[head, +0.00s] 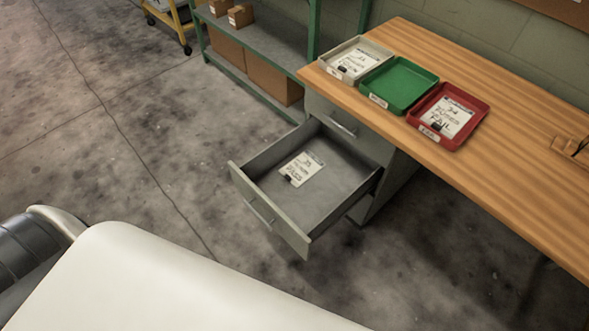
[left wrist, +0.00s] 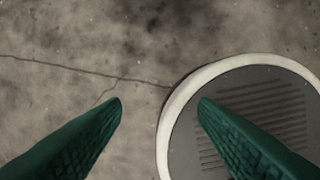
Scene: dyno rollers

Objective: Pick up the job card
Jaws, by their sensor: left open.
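White job cards with handwriting show in the head view. One job card (head: 301,169) lies flat in the open grey drawer (head: 335,199) under the desk. Another card (head: 354,62) lies in the pale tray at the left of the desk, and a third (head: 447,117) lies in the red tray. In the left wrist view my left gripper (left wrist: 160,105) is open and empty, with green fingers apart above the concrete floor. No card shows in that view. My left gripper's fingers and my right gripper are not visible in the head view.
The wooden desk (head: 511,135) carries a pale tray (head: 332,71), an empty green tray (head: 399,84) and a red tray (head: 475,104). Green shelving (head: 262,45) with cardboard boxes stands behind. The pulled-out drawer juts over open floor (head: 130,150).

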